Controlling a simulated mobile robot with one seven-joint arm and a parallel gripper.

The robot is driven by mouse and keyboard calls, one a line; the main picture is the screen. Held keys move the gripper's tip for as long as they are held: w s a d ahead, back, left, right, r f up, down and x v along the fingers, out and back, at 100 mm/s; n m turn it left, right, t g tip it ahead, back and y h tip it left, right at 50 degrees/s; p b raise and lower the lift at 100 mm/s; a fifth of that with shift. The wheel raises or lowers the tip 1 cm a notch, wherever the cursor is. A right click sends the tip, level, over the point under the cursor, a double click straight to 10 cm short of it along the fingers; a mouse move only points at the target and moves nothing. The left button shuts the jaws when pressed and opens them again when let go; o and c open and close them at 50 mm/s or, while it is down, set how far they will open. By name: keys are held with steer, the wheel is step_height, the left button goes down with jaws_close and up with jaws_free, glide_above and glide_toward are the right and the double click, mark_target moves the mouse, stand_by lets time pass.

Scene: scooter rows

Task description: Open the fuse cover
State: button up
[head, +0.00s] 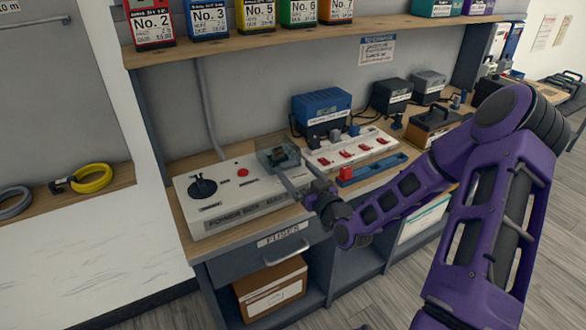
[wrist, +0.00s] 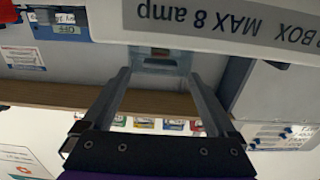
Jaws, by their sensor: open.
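The power box (head: 225,200) is a white, wide box with a black dial and a red button, standing on the wooden bench. The fuse cover (head: 277,152) is a small, greyish see-through cover at the box's right back, with something dark inside. I cannot tell if it is shut or partly raised. My gripper (head: 293,172) is open at the box's right end, its fingers pointing at the cover. In the wrist view the fingers (wrist: 160,75) are spread, with the bluish cover (wrist: 158,62) seen between and beyond their tips. I cannot tell if they touch it.
A white strip with red switches (head: 350,148) and a blue tray (head: 372,168) lie right of the box. A blue unit (head: 322,106) stands behind. A shelf (head: 300,37) with numbered boxes hangs above. A drawer labelled FUSES (head: 285,245) is below the bench's front edge.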

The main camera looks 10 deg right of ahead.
mark_target(279, 155)
steer(key=shift+x, duration=1.4)
jaws_close()
